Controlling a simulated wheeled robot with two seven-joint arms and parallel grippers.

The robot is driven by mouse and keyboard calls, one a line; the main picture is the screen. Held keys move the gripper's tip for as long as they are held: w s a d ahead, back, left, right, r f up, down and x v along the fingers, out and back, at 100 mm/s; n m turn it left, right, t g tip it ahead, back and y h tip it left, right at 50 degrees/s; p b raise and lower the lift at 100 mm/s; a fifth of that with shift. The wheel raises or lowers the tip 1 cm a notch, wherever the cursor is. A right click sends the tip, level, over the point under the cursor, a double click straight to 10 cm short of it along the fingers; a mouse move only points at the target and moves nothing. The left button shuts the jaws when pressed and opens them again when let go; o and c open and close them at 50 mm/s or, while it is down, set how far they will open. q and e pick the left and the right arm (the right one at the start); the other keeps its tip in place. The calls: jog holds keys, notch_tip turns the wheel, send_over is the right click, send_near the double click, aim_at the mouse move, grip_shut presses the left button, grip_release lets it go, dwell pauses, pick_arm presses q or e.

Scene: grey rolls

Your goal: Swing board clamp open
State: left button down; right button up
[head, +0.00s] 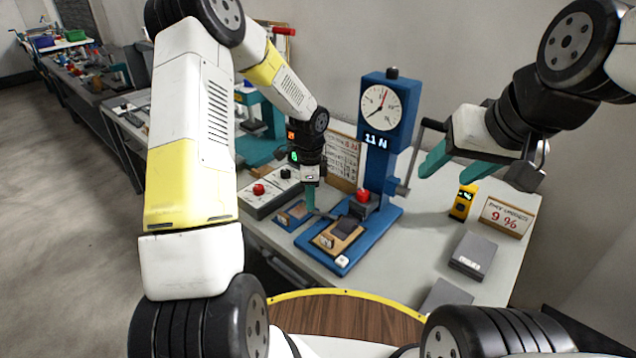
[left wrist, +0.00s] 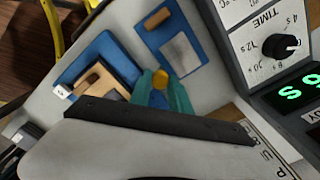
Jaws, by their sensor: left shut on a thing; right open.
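The blue test stand (head: 388,222) has a round dial and a display reading 11 N. A tan board (head: 338,236) lies on its blue base; the base also shows in the left wrist view (left wrist: 84,65). My left gripper (head: 310,209) points down beside the board, between the base and a small blue plate (head: 284,219). In the left wrist view its teal fingers (left wrist: 160,88) are closed around a small orange-yellow knob (left wrist: 160,77), which appears to be the board clamp's. The clamp's arm is mostly hidden. My right gripper (head: 438,188) is open and empty, right of the stand's crank.
A control box (head: 270,196) with a red button is behind left. A yellow meter (head: 462,202), a 9 % sign (head: 507,216) and a grey box (head: 473,255) stand on the right. The bench (head: 408,262) has free room between stand and grey box.

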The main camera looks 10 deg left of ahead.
pick_arm(q)
jog(key=s+n, duration=0.1)
jog(key=n, duration=0.1)
jog(key=shift+s+a+n, duration=0.1)
jog(key=shift+s+n, duration=0.05)
jog(key=shift+n, duration=0.25)
jog(key=s+n, duration=0.1)
jog(key=n, duration=0.1)
jog(key=s+n, duration=0.1)
jog(key=n, duration=0.1)
jog(key=shift+d+n, duration=0.2)
jog(key=shift+n, duration=0.1)
jog(key=n, duration=0.1)
jog(key=s+n, duration=0.1)
jog(key=shift+d+n, duration=0.3)
jog(key=shift+n, duration=0.1)
jog(key=shift+s+d+n, duration=0.35)
jog(key=shift+n, duration=0.7)
jog(key=shift+s+d+n, duration=0.3)
jog(key=shift+s+n, duration=0.05)
jog(key=shift+n, duration=0.7)
jog(key=c, duration=1.2)
grip_release()
